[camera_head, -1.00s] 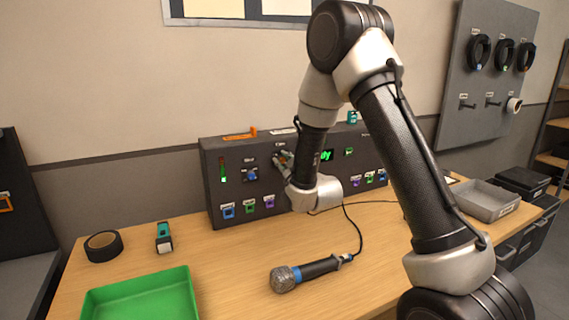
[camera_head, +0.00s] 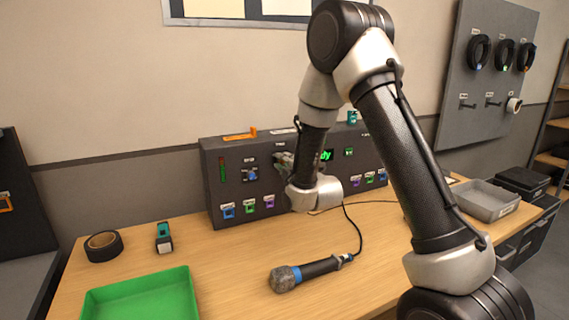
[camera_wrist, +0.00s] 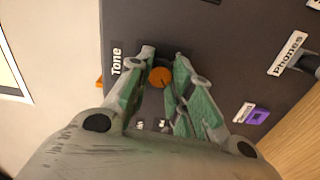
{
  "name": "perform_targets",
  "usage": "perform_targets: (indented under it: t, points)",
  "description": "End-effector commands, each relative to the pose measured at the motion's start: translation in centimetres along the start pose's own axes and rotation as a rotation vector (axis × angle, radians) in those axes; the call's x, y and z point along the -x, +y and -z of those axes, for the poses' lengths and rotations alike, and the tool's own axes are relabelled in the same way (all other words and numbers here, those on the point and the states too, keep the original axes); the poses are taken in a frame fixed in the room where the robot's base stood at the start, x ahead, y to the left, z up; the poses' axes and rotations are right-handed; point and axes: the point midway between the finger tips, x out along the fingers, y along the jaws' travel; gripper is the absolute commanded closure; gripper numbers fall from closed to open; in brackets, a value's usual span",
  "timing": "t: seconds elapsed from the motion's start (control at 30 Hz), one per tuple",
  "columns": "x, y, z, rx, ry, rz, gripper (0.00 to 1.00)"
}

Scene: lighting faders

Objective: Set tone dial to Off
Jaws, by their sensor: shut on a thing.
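The tone dial (camera_wrist: 160,76) is a round orange knob on the dark panel, beside the label "Tone" (camera_wrist: 116,59) in the wrist view. My gripper (camera_wrist: 165,58) is shut on the dial, with one grey-green finger on each side of it. In the head view my gripper (camera_head: 286,160) is at the upper middle of the panel (camera_head: 213,190) and hides the dial. Small white marks near the dial are too small to read, so its setting cannot be told.
Coloured sockets line the panel's lower edge. A microphone (camera_head: 310,270), green tray (camera_head: 140,300) and black tape roll (camera_head: 103,246) are on the table.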

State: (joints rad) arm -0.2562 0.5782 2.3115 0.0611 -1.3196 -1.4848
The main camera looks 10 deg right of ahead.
Motion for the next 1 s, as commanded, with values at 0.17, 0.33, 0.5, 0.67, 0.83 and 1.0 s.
perform_targets:
  t: [0.17,0.33,0.5,0.67,0.83,1.0]
  points:
    - [0.14,-0.31,-0.14,0.071,-0.003,0.009,1.0]
    - [0.14,-0.3,-0.15,0.106,-0.003,0.008,1.0]
    - [0.14,-0.29,-0.16,0.117,-0.004,0.008,1.0]
    - [0.14,-0.29,-0.16,0.117,-0.004,0.008,1.0]
    - [0.14,-0.28,-0.17,0.117,-0.004,0.008,0.73]
    - [0.09,-0.17,-0.12,0.117,-0.003,0.005,0.55]
